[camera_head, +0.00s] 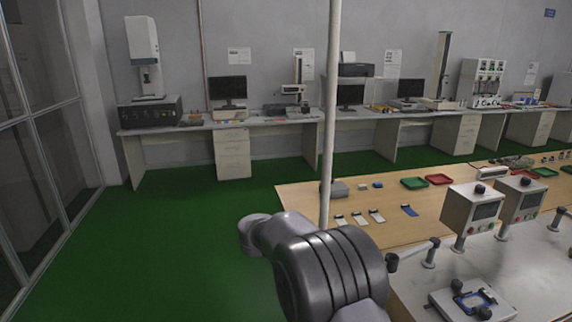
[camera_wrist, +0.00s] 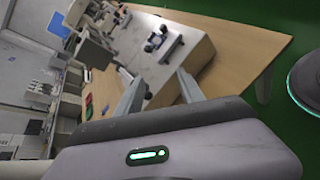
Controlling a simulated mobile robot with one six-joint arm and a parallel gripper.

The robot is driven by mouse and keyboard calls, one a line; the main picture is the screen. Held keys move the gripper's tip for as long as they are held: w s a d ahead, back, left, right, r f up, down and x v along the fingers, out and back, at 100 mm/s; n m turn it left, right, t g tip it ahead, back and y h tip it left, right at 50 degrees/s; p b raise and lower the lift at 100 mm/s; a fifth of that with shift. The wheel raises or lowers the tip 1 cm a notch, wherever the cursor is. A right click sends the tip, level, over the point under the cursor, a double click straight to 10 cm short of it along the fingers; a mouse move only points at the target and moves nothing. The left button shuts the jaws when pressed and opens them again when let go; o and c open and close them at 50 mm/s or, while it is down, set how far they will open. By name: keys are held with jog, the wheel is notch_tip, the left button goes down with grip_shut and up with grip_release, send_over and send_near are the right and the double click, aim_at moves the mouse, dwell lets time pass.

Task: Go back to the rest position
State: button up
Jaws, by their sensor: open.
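My gripper (camera_wrist: 161,76) shows in the wrist view, with its two pale fingers spread apart. Nothing sits between the fingers. Behind them in the picture are the white bench top (camera_wrist: 190,45) and the wooden table (camera_wrist: 255,42), seen tilted. In the head view my dark grey arm is bent at the bottom middle, in front of the wooden table (camera_head: 292,205). My gripper's fingers cannot be made out in the head view.
Grey control boxes (camera_head: 472,210) and a test fixture (camera_head: 472,302) stand on the white bench (camera_head: 540,262) to the right. A thin pole (camera_head: 331,120) rises near my arm. Desks with instruments line the back wall. Green floor (camera_head: 185,235) is open at left, beside glass panels (camera_head: 45,130).

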jog(key=s+r+m+y, duration=0.3)
jog(key=s+m+y, duration=0.1)
jog(key=s, duration=0.5)
jog(key=s+r+m+y, duration=0.4)
jog(key=s+y, duration=0.1)
jog(key=s, duration=0.5)
jog(key=s+a+m+t+y, duration=0.5)
jog(key=s+m, duration=0.3)
jog(key=s, duration=0.3)
jog(key=shift+a+y, duration=0.3)
jog(key=shift+a, duration=0.45)
